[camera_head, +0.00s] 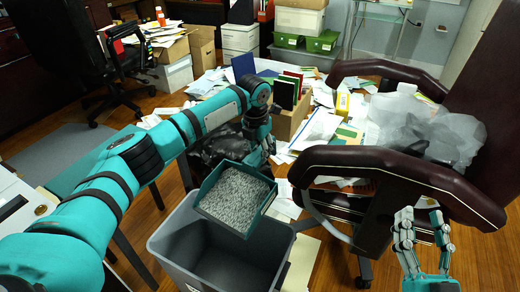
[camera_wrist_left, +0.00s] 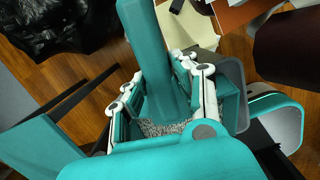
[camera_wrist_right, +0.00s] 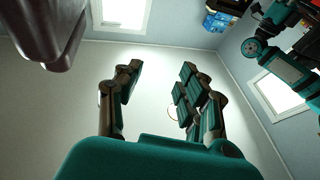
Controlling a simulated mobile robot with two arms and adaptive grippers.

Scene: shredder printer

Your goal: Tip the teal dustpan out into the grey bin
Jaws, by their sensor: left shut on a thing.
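The teal dustpan (camera_head: 209,190) is full of grey-white shreds (camera_head: 237,195) and hangs over the back part of the grey bin (camera_head: 180,240). The pan looks slightly tilted, and the shreds lie in it. My left gripper (camera_head: 264,142) is behind the pan, shut on its handle. In the left wrist view the fingers close around the teal handle (camera_wrist_left: 158,50), with some shreds showing beyond. The visible inside of the bin looks empty, though the pan hides part of it. My right gripper (camera_head: 424,228) is raised at the lower right, empty, with its fingers apart.
A maroon armchair (camera_head: 400,175) with clear plastic bags (camera_head: 420,125) stands to the right of the bin. Papers and a box with folders (camera_head: 289,118) lie behind it. A black bag (camera_head: 212,145) is behind the left arm. Wooden floor shows around the bin.

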